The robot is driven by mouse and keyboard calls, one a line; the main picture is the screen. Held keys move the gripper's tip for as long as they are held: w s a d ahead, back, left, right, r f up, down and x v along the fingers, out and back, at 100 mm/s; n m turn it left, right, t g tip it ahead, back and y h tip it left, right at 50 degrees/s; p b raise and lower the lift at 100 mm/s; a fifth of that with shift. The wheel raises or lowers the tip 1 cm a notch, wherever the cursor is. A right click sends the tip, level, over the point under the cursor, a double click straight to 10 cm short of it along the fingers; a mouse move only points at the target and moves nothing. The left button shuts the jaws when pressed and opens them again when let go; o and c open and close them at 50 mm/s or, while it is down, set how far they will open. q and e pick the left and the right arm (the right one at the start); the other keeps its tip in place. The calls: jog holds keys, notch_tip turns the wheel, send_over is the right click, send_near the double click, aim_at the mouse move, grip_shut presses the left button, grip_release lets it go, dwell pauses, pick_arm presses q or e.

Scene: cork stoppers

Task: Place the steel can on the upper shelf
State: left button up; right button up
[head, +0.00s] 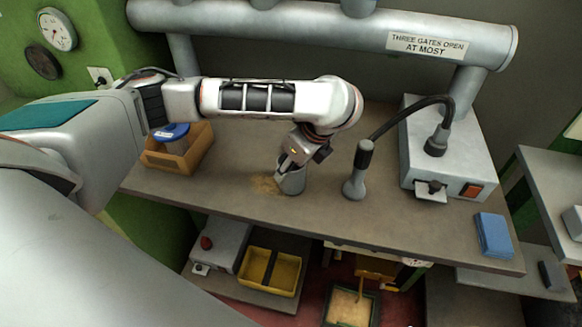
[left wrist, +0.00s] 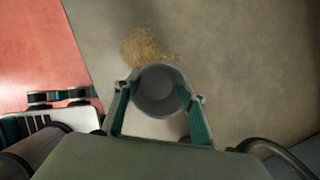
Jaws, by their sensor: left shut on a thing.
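The steel can (head: 293,183) stands upright on the workbench top, near its middle, beside a patch of cork crumbs. My left gripper (head: 288,165) reaches down to it and is shut on it. In the left wrist view the can (left wrist: 158,92) is seen from above, its open mouth facing the camera, with one finger on each side. At the right edge of the head view a grey rack has an upper shelf (head: 546,172) and a lower shelf (head: 505,284). I cannot see my right gripper.
A blue box (head: 494,236) lies at the bench's right end. An orange bin (head: 193,155) is at the left. A thick pipe (head: 260,22) runs above.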

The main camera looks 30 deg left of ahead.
pick_arm(q)
jog(key=o, duration=1.1)
jog(key=shift+f, duration=0.1)
